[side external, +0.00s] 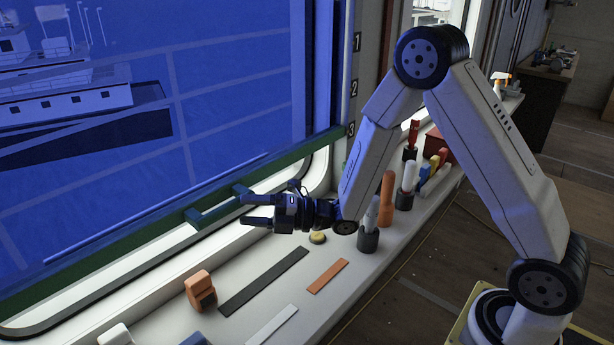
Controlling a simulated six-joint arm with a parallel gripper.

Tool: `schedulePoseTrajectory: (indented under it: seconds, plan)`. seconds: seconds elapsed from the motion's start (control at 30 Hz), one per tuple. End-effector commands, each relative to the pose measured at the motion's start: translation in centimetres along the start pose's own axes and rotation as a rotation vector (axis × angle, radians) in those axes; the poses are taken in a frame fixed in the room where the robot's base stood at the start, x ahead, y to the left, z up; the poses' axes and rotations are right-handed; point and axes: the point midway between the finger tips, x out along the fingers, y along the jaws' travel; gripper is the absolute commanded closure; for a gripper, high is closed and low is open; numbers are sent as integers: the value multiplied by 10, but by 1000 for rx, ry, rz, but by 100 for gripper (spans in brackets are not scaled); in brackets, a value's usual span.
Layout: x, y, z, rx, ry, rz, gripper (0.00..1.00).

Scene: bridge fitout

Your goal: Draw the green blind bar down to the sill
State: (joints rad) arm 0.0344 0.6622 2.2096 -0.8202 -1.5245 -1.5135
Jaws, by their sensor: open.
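The green blind bar (110,240) runs along the bottom edge of the blue blind (220,90) and slants from upper right to lower left in the picture. Its right end is level with the mark 3 on the window post. A green handle (212,212) stands out from the bar. My gripper (243,210) is open, its two fingers pointing left at the handle's right end. The upper fingertip overlaps the handle in this view; I cannot tell whether they touch. Nothing shows between the fingers. The sill (240,262) lies below the bar, with a light gap between them.
On the sill are an orange block (200,290), a long dark strip (264,281), an orange strip (328,276), a white strip (272,325) and a small yellow-topped knob (318,237). Holders with upright tools (368,238) stand to the right, close to my arm.

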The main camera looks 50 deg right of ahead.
Motion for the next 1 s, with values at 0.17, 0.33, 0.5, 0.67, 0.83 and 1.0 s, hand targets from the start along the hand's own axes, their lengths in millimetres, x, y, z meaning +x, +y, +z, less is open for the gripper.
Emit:
schedulePoseTrajectory:
  seconds: [0.17,0.33,0.5,0.67,0.83,1.0]
  plan:
    - [19,0,0,-1,2,1,33]
    - [35,0,0,-1,1,0,33]
    - [45,0,0,0,0,0,33]
    - [49,0,0,1,0,-2,33]
    - [50,0,0,1,0,-1,33]
    - [49,0,0,1,0,-1,55]
